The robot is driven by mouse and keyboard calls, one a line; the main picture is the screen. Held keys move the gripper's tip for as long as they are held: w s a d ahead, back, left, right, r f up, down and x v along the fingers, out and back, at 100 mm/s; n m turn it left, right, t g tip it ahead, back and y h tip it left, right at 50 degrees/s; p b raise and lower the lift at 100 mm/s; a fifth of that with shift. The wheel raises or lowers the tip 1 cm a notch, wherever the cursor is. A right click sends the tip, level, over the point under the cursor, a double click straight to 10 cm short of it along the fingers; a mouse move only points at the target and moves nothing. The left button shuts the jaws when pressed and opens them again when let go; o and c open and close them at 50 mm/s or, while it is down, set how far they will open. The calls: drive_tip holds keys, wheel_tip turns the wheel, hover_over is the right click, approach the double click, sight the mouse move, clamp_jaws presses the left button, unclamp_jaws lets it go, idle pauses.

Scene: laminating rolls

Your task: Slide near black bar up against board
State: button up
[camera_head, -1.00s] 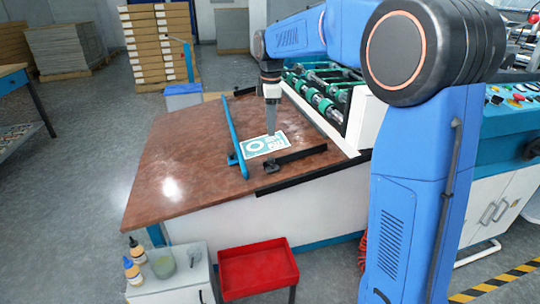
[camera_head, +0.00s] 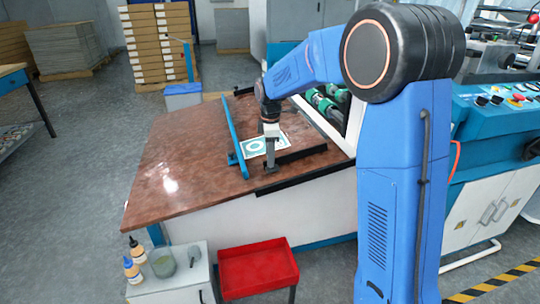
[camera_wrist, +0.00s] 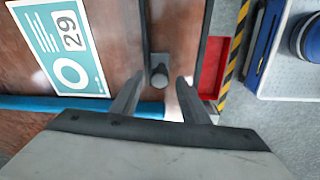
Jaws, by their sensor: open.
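The near black bar (camera_head: 300,154) lies on the brown table, with a dark knob at its left end; it also shows in the wrist view (camera_wrist: 147,28). The white and teal printed board (camera_head: 253,147) lies flat on its far side, and in the wrist view (camera_wrist: 62,45) a strip of bare table separates the two. My gripper (camera_head: 271,166) is low over the knob end of the bar. In the wrist view the open fingers (camera_wrist: 159,82) stand on either side of the knob (camera_wrist: 159,74). Whether they touch it is unclear.
A blue rail (camera_head: 233,130) crosses the table left of the board. Green rollers (camera_head: 325,103) stand behind at the right. A red tray (camera_head: 257,270) and a bottle cabinet stand below the front edge. The table's left part is clear.

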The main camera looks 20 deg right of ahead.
clamp_jaws()
drive_tip(key=w, duration=0.9)
drive_tip(key=shift+w, duration=0.35)
unclamp_jaws()
wheel_tip(320, 180, up, 17)
drive_tip(key=s, duration=0.1)
drive_tip(key=shift+s+r, duration=0.15)
idle(0.3)
